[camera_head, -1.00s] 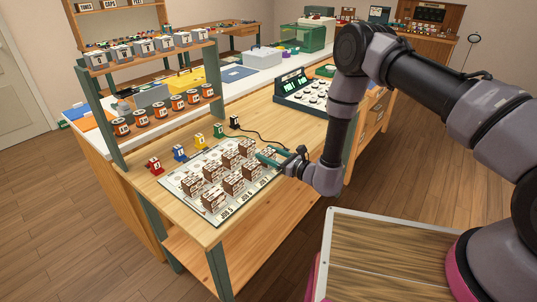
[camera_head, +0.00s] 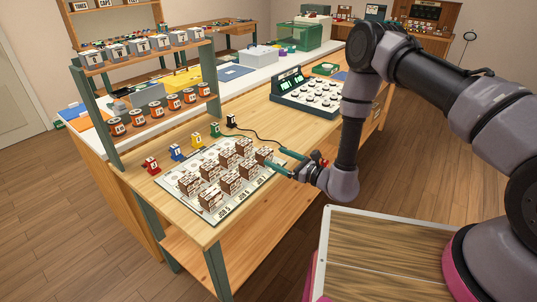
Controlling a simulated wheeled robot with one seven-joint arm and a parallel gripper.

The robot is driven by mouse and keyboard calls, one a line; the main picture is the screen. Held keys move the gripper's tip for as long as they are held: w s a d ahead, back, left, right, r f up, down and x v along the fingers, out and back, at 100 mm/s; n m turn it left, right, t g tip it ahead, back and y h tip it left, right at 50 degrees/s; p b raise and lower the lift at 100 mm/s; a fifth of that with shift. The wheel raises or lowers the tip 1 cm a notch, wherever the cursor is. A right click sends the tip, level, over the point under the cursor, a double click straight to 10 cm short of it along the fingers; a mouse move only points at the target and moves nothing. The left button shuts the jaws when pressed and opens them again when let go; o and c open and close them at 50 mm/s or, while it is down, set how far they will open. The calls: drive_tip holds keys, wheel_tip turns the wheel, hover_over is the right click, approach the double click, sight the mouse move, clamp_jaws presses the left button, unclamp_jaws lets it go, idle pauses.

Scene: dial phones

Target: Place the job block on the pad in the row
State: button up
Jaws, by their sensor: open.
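The pad (camera_head: 222,213) is a pale printed sheet on the wooden bench, with "JOB" labels along its front edge. Several brown-and-white blocks (camera_head: 212,197) stand on it in rows. One block (camera_head: 263,156) is at the pad's right end, by the tips of my gripper (camera_head: 277,161). My gripper is open, reaching in from the right with teal fingers near that block. I cannot tell whether the block is between the fingers or which block is the job block.
Red (camera_head: 151,165), blue (camera_head: 176,152), green (camera_head: 214,130) and black (camera_head: 231,121) small pieces stand behind the pad. A keypad console (camera_head: 308,92) with a cord is at the back right. A shelf rack (camera_head: 150,80) holds orange cans.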

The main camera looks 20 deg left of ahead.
drive_tip(key=v, duration=0.6)
wheel_tip(320, 180, up, 16)
drive_tip(key=n+g+y, duration=0.2)
drive_tip(key=n+g, duration=0.4)
drive_tip(key=s+d+r+n+g+h, duration=0.1)
drive_tip(key=s+d+r+n+g, duration=0.2)
drive_tip(key=r, duration=0.4)
drive_tip(key=s+d+r+n+g+h, duration=0.1)
drive_tip(key=r+n+g+h, duration=0.15)
drive_tip(key=r+n, duration=0.35)
drive_tip(key=s+d+r+n+t+h, duration=0.1)
drive_tip(key=s+d+r+t+h, duration=0.2)
drive_tip(key=d+r, duration=0.3)
drive_tip(key=s+d+r+n+t+h, duration=0.1)
drive_tip(key=s+d+r+t+h, duration=0.2)
drive_tip(key=d, duration=1.1)
drive_tip(key=s+d+r+n+t+h, duration=0.1)
drive_tip(key=s+d+r+t+h, duration=0.2)
drive_tip(key=d+r+t+h, duration=0.2)
drive_tip(key=d+r+h, duration=0.2)
drive_tip(key=d+r, duration=0.2)
drive_tip(key=d, duration=0.2)
drive_tip(key=shift+s+r+t, duration=0.15)
drive_tip(key=shift+s+t, duration=0.2)
